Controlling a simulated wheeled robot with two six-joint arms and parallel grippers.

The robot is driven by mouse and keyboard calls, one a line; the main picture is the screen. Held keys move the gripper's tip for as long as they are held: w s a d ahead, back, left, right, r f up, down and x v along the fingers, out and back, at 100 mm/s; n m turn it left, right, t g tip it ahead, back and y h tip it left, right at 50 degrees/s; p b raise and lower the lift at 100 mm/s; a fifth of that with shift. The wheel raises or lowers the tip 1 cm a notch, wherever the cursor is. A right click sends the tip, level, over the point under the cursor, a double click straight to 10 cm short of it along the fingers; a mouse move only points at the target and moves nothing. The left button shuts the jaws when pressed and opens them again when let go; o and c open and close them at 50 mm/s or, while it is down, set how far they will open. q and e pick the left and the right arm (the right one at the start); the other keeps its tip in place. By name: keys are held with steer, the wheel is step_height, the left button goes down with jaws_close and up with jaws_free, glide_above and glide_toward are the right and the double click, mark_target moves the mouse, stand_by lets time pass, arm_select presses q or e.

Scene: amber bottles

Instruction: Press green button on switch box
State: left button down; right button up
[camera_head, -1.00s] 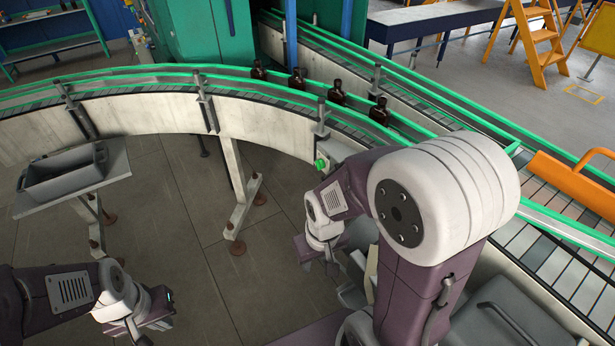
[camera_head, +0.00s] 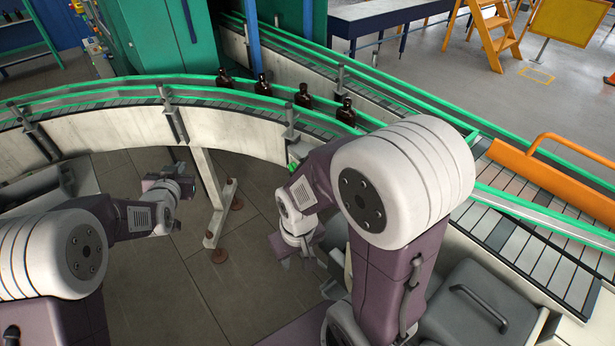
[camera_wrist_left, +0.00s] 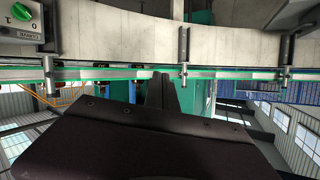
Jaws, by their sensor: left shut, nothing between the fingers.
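The switch box (camera_wrist_left: 28,22) is a grey box on the conveyor's side wall, at the upper left of the left wrist view. Its green button (camera_wrist_left: 22,12) looks like a raised knob, with upside-down lettering beside it. In the head view only a bit of the green button (camera_head: 293,167) shows, beside my right arm, which hides most of the box. My left gripper (camera_head: 178,187) is shut and empty in front of the curved conveyor wall, left of the box and apart from it. Its fingers (camera_wrist_left: 164,90) are together in the wrist view. My right gripper (camera_head: 281,248) hangs low, its jaws unclear.
The curved conveyor (camera_head: 110,119) with green rails carries several amber bottles (camera_head: 303,96). A conveyor support leg (camera_head: 211,195) stands on the floor just right of my left gripper. A grey tray (camera_head: 45,184) is partly hidden at left. An orange guard (camera_head: 550,180) is at right.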

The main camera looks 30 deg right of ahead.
arm_select(q)
steer(key=s+d+f+m+g+h+p, duration=0.15)
steer(key=d+f, duration=0.25)
steer(key=d, duration=0.7)
steer(key=s+d+f+m+g+h+p, duration=0.2)
steer(key=s+d+f+m, duration=0.1)
steer(key=s+d+f, duration=0.7)
steer(key=shift+s+d+f+g, duration=0.15)
steer(key=shift+d+f+g, duration=0.05)
steer(key=shift+f+g, duration=0.2)
steer(key=shift+d, duration=0.1)
